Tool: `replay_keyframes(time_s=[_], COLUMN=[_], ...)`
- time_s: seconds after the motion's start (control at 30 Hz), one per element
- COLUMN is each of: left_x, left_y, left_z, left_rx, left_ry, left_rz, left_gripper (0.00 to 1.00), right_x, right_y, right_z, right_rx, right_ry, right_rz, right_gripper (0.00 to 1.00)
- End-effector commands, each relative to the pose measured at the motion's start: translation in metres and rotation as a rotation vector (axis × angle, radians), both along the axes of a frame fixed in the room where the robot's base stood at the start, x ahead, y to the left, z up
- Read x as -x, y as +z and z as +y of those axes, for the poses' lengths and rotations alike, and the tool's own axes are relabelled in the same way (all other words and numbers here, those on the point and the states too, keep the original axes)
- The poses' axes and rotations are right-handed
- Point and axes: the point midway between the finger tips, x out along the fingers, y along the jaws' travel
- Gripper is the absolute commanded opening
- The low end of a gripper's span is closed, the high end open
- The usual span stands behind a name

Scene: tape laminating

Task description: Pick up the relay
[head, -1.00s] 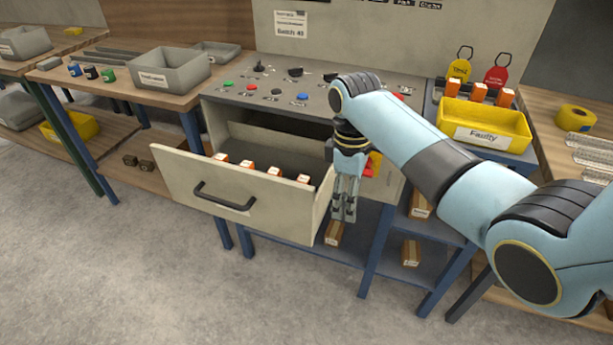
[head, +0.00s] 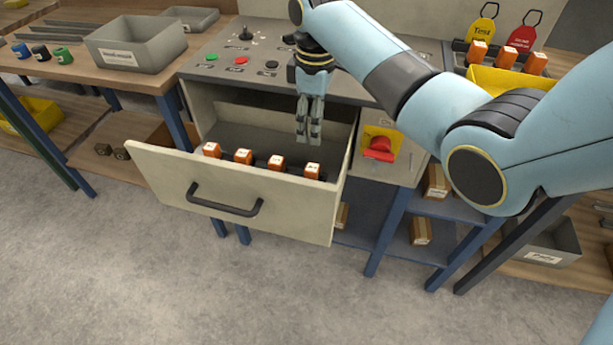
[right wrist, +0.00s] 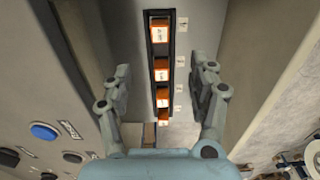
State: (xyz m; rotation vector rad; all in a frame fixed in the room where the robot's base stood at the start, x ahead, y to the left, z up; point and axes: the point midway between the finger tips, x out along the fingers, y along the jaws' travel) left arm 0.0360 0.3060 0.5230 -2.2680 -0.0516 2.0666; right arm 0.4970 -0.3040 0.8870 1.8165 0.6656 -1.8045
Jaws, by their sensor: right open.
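Several orange relays with white labels stand in a row on a dark rail inside the open drawer (head: 150,170). The rightmost relay (head: 312,170) and the leftmost relay (head: 211,150) both show in the head view. My right gripper (head: 308,138) is open and empty, pointing down over the right part of the drawer, behind and above the row. In the right wrist view the row runs away between the open fingers (right wrist: 162,95), with a relay (right wrist: 161,70) seen between them and apart from both. My left gripper is not in view.
The control panel (head: 215,75) with buttons and knobs stands behind the drawer. A red switch on a yellow plate (head: 379,148) is right of it. More orange relays (head: 506,60) stand by the yellow bin (head: 490,82) at the right. A grey bin (head: 135,45) is at the left.

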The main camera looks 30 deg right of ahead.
Motion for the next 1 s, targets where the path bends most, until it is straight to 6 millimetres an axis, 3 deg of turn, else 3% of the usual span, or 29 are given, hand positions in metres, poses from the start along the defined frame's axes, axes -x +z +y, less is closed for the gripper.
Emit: replay_keyframes(time_s=[0.03,0.1,0.3,0.57,0.87,1.0], left_x=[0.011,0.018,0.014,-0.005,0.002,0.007], left_y=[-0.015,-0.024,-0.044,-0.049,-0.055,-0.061], left_z=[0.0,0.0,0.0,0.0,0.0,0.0], left_rx=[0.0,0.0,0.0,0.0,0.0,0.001], left_ry=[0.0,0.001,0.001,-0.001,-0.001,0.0], left_rz=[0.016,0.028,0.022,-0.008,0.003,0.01], left_gripper=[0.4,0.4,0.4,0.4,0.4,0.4], right_x=[0.0,0.001,0.001,0.002,0.002,0.003], right_y=[-0.015,-0.024,-0.047,-0.081,-0.111,-0.135], right_z=[0.0,0.0,0.0,0.0,0.0,0.0], right_rx=[0.0,0.0,0.0,-0.001,-0.001,-0.001], right_ry=[0.0,0.0,0.0,-0.001,0.0,0.0], right_rz=[0.001,0.003,0.006,0.008,0.008,0.009], right_gripper=[0.6,0.6,0.6,0.6,0.6,0.6])
